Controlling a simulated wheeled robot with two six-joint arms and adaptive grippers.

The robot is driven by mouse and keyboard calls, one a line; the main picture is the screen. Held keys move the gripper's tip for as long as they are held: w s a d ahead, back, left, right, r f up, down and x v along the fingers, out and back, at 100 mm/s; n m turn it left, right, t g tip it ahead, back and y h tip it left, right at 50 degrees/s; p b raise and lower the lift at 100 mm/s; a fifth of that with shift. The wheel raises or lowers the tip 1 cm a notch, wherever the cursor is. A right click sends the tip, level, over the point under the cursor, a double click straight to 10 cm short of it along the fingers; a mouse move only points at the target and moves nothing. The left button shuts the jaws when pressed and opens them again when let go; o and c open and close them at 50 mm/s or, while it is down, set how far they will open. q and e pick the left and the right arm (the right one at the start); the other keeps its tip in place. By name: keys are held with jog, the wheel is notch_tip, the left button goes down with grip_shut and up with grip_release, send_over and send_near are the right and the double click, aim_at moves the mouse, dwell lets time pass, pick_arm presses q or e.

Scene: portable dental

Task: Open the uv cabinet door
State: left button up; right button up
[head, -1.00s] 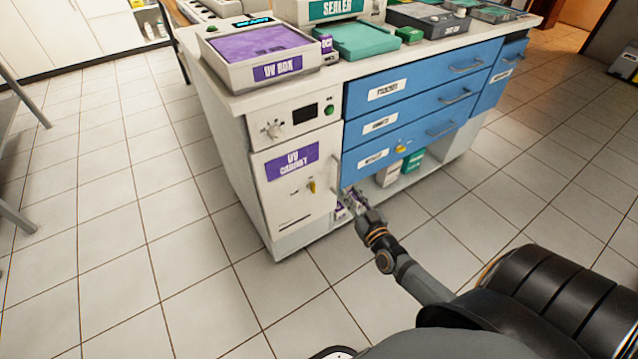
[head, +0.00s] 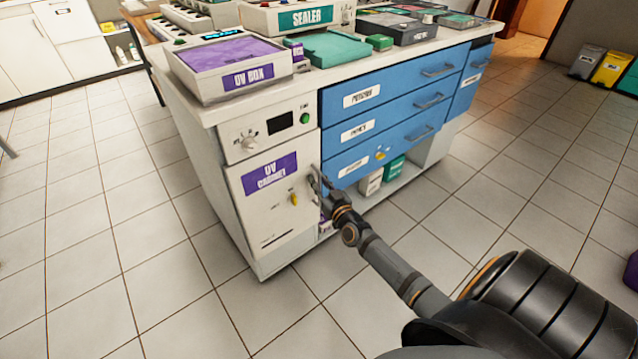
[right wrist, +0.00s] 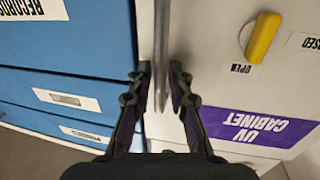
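The white UV cabinet door (head: 252,221) has a purple label and stands shut at the left front of the counter. Its handle is a thin upright metal bar on the right edge; the right wrist view shows it (right wrist: 161,45). A yellow knob (head: 294,198) sits on the door; in the right wrist view the knob (right wrist: 262,38) has one end near the "OPEN" label. My right gripper (right wrist: 160,82) is open, one finger on each side of the handle, with small gaps visible. In the head view my right gripper (head: 318,184) partly hides the handle. My left gripper is out of view.
Blue drawers (head: 392,108) with bar handles lie just right of the door. Boxes (head: 371,182) stand on an open shelf below them. A UV box (head: 230,66) and a sealer sit on the counter. The tiled floor (head: 130,260) in front and left is clear.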

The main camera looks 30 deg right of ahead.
grip_shut()
dwell(0.5)
